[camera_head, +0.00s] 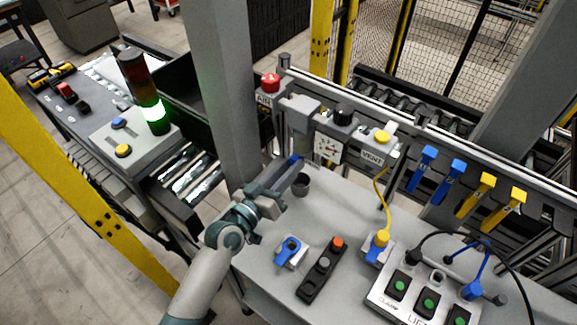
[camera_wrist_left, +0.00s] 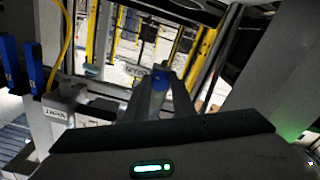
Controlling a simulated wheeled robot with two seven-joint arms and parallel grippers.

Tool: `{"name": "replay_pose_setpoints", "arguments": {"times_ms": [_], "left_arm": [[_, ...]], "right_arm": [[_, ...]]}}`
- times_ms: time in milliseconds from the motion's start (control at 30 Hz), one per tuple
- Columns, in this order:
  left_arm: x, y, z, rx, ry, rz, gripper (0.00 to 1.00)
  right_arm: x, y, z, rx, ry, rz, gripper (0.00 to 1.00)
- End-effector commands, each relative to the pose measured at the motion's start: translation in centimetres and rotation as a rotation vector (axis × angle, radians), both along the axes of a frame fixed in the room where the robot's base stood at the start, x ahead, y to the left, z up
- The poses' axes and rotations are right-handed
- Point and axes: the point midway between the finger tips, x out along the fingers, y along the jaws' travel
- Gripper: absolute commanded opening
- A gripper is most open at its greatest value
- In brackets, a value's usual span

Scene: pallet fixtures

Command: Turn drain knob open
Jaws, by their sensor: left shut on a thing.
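My left gripper (camera_head: 290,170) reaches in over the back left of the grey table, beside the panel. Its jaws are shut on a small blue knob (camera_head: 295,159), of which only the top shows in the head view. In the left wrist view the blue knob (camera_wrist_left: 160,74) sits between the fingertips (camera_wrist_left: 160,84). A small label beside it in the wrist view is too blurred to read surely, and the knob's turn angle is hidden by the fingers. My right gripper is not in view.
On the panel are a red AIR knob (camera_head: 270,82), a black knob (camera_head: 343,111) above a gauge, and a yellow VENT knob (camera_head: 382,137). A blue connector (camera_head: 289,249) and a black button pendant (camera_head: 323,269) lie nearer.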

Motion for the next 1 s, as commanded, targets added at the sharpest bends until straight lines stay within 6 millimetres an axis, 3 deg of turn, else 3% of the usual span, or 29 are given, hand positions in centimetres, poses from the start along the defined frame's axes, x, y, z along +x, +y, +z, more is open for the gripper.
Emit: {"name": "replay_pose_setpoints", "arguments": {"times_ms": [600, 1000], "left_arm": [[-0.03, -0.08, 0.27, -0.472, 0.340, 0.002, 0.00], [-0.07, -0.08, 0.32, -0.673, 0.486, 0.002, 0.00]], "right_arm": [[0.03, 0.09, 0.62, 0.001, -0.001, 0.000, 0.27], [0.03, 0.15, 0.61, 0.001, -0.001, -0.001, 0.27]]}}
